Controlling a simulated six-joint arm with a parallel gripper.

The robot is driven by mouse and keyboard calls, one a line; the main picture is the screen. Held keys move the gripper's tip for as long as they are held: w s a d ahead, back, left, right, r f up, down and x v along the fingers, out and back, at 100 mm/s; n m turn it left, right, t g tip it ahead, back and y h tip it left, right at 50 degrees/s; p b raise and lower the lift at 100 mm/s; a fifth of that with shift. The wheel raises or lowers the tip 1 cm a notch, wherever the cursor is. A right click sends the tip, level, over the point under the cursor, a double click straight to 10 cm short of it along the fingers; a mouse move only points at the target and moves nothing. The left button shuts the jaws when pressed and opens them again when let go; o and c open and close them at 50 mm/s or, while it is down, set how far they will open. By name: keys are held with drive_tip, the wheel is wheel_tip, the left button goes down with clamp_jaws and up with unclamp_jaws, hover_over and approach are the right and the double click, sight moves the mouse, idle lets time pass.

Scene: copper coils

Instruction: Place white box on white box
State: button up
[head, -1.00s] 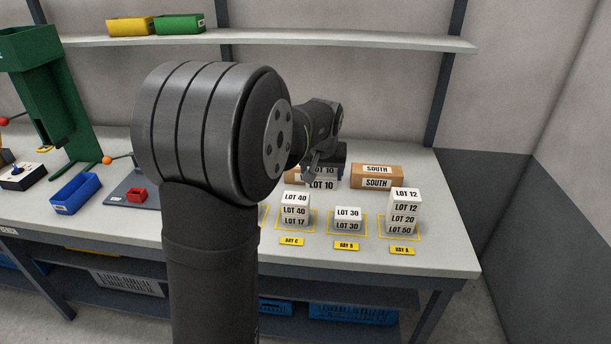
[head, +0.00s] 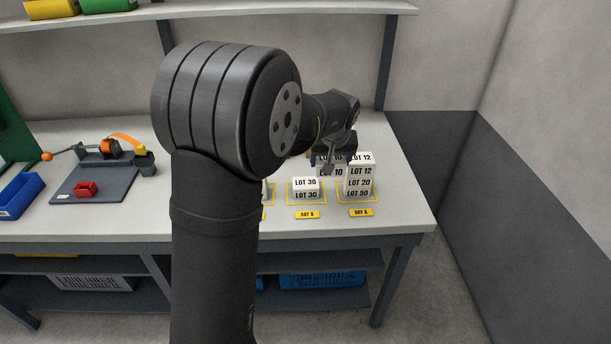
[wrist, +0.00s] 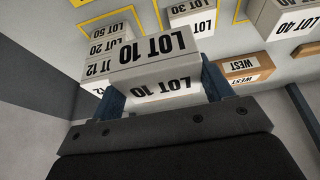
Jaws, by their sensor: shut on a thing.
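My gripper (wrist: 162,95) is shut on a white box labelled LOT 10 (wrist: 155,58), with a blue-grey finger on each side of it. In the head view the LOT 10 box (head: 329,170) shows below my wrist, close to the left of a white stack. That stack stands in bay A: LOT 12 (head: 361,170) on top, LOT 20 (head: 359,183) in the middle, LOT 50 (head: 357,194) at the bottom. A lone white LOT 30 box (head: 306,189) sits in bay B. A LOT 40 box (wrist: 288,20) shows in the wrist view.
A brown WEST box (wrist: 243,68) lies on the bench, right of my gripper in the wrist view. My arm hides the bench's middle. The right wall is near the bench end.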

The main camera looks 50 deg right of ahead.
drive_tip(key=w+f, duration=0.1)
drive_tip(key=w, duration=0.2)
drive_tip(key=w+f, duration=0.4)
drive_tip(key=w, duration=0.1)
drive_tip(key=shift+w+a+f, duration=0.1)
drive_tip(key=shift+w, duration=0.2)
drive_tip(key=shift+f, duration=1.95)
drive_tip(key=shift+f, duration=0.1)
drive_tip(key=o, duration=1.1)
drive_tip(key=shift+f, duration=0.1)
drive_tip(key=shift+c, duration=0.2)
drive_tip(key=shift+r, duration=0.5)
drive_tip(key=v, duration=1.1)
drive_tip(key=shift+a+r, duration=0.15)
